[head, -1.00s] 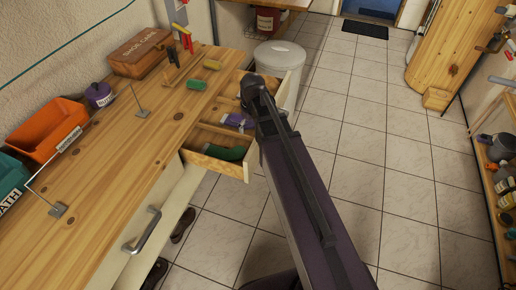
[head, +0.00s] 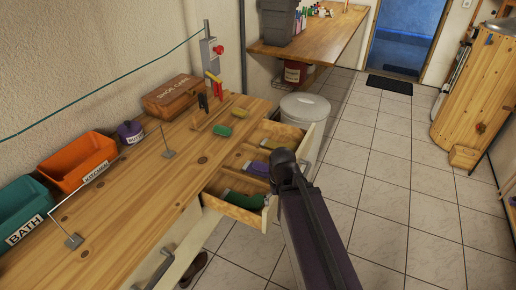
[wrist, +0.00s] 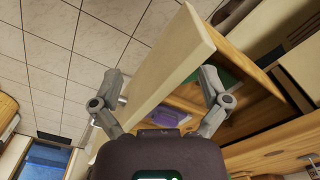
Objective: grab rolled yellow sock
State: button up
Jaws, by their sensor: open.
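A small yellow roll (head: 240,112), which looks like the rolled yellow sock, lies on the wooden bench top. A green roll (head: 222,130) lies nearer on the same top. An open divided drawer (head: 236,213) holds a green item (head: 243,200) and a purple item (head: 257,169); its far compartment has a small yellowish patch, too small to tell. My gripper (head: 284,160) is at the drawer's front edge, right of the yellow roll and apart from it. In the wrist view my gripper (wrist: 160,76) is open and empty, with the drawer front (wrist: 165,70) and purple item (wrist: 168,119) beyond it.
A shoe care box (head: 172,95), a purple tin (head: 130,132), an orange bin (head: 77,162) and a teal bin (head: 22,215) stand along the wall. Upright tools stand behind the yellow roll. A white lidded bin (head: 304,108) is beyond the drawer.

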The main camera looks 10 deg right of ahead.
aim_at(238, 112)
jog(key=k, duration=0.65)
jog(key=z, duration=0.25)
jog(key=i, duration=1.7)
jog(key=u, duration=0.55)
